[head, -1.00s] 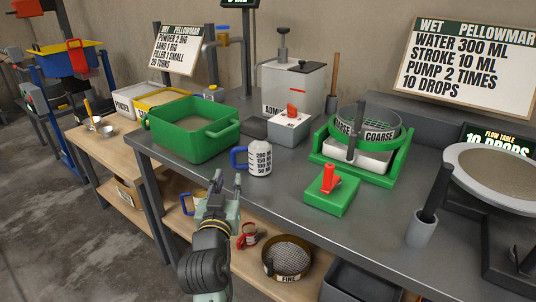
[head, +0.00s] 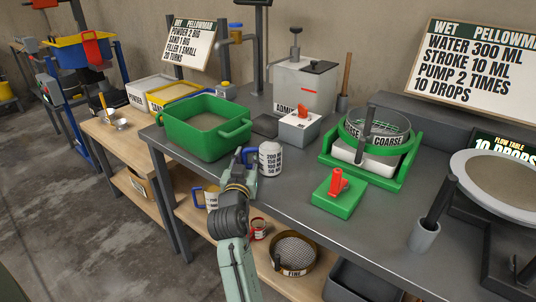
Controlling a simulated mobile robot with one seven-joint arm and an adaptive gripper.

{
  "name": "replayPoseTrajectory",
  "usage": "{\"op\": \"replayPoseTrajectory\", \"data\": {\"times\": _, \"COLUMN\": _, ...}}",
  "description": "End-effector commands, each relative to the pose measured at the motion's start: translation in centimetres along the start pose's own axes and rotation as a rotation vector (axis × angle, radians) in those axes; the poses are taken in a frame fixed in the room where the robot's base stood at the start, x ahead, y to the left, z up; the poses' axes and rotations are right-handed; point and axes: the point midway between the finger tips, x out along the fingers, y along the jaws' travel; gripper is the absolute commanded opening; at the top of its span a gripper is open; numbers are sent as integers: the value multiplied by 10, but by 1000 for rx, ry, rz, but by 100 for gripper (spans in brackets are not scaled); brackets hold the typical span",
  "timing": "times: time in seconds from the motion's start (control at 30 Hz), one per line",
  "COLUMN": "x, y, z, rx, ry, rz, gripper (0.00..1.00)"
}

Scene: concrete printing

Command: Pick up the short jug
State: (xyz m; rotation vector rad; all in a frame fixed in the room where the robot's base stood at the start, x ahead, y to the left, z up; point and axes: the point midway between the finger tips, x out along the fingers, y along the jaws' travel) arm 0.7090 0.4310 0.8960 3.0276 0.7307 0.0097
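A short white jug (head: 271,158) with black volume marks and a blue handle (head: 248,157) stands upright on the grey table, right of the green tub. My gripper (head: 244,161) is at the jug's handle side, at the table's front edge. The fingers overlap the handle in the picture. They are small and partly hidden by my wrist, so I cannot tell whether they touch the handle or have closed on it. Another jug (head: 211,198) with a blue handle stands on the lower shelf, partly hidden behind my arm.
The green tub (head: 207,138) of sand is close on the left. A white box with a red lever (head: 301,125) stands behind the jug. A green block with a red lever (head: 338,193) is to the right. Bare table lies between the jug and that block.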

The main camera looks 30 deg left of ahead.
Motion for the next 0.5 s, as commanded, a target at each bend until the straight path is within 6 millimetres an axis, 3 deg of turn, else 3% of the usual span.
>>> {"op": "replayPoseTrajectory", "data": {"times": 0.2, "x": 0, "y": 0, "z": 1, "rx": 1, "ry": 0, "rz": 0, "gripper": 26}}
{"op": "replayPoseTrajectory", "data": {"times": 0.5, "x": 0, "y": 0, "z": 1, "rx": 1, "ry": 0, "rz": 0, "gripper": 6}}
